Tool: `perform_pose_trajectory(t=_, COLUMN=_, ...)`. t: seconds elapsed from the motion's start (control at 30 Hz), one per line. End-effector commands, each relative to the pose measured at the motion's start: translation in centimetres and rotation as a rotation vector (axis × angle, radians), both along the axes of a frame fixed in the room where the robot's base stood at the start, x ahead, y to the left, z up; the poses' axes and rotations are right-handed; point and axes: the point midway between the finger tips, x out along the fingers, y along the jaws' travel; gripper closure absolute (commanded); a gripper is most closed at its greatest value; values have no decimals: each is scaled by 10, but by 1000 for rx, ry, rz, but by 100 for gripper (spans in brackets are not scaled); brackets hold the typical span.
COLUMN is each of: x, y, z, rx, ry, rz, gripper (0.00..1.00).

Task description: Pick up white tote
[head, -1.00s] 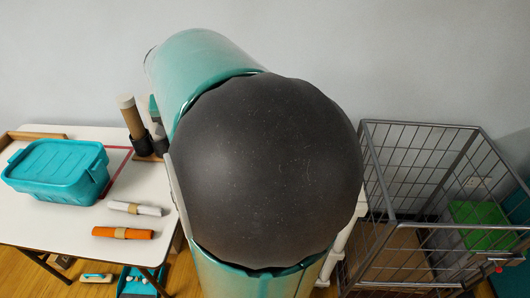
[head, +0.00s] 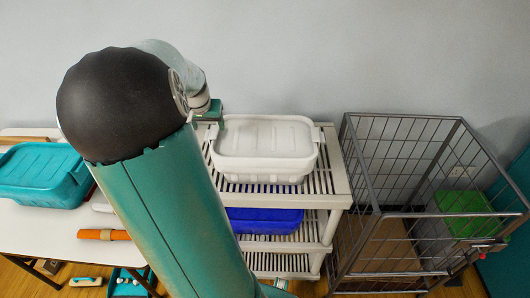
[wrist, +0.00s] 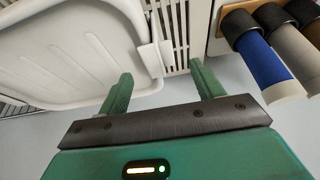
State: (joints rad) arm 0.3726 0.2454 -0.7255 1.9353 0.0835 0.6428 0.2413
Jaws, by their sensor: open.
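The white tote (head: 265,137), lidded, sits on the top shelf of a pale slatted rack (head: 336,172) in the head view. Its left end is close to my gripper (head: 209,115), which is partly hidden by my arm. In the wrist view the tote (wrist: 65,50) fills the upper left, and its end handle (wrist: 153,58) lies near the gap between the fingertips. My gripper (wrist: 160,74) is open and empty there. I cannot tell whether a finger touches the tote.
A blue bin (head: 262,219) is on the shelf below. A wire cage (head: 405,215) stands right of the rack. A table at left holds a teal tote (head: 38,172) and an orange roll (head: 104,235). Rolls in dark cups, one blue (wrist: 262,60), stand right of my gripper.

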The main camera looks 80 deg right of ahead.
Motion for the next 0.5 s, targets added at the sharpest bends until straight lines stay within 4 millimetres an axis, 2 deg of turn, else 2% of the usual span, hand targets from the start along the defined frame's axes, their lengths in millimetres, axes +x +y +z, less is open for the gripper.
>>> perform_pose_trajectory(t=0.2, x=0, y=-14, z=-32, rx=1, ry=4, rz=-1, gripper=34)
perform_pose_trajectory(t=0.5, x=0, y=-17, z=-38, rx=0, ry=1, rz=1, gripper=34)
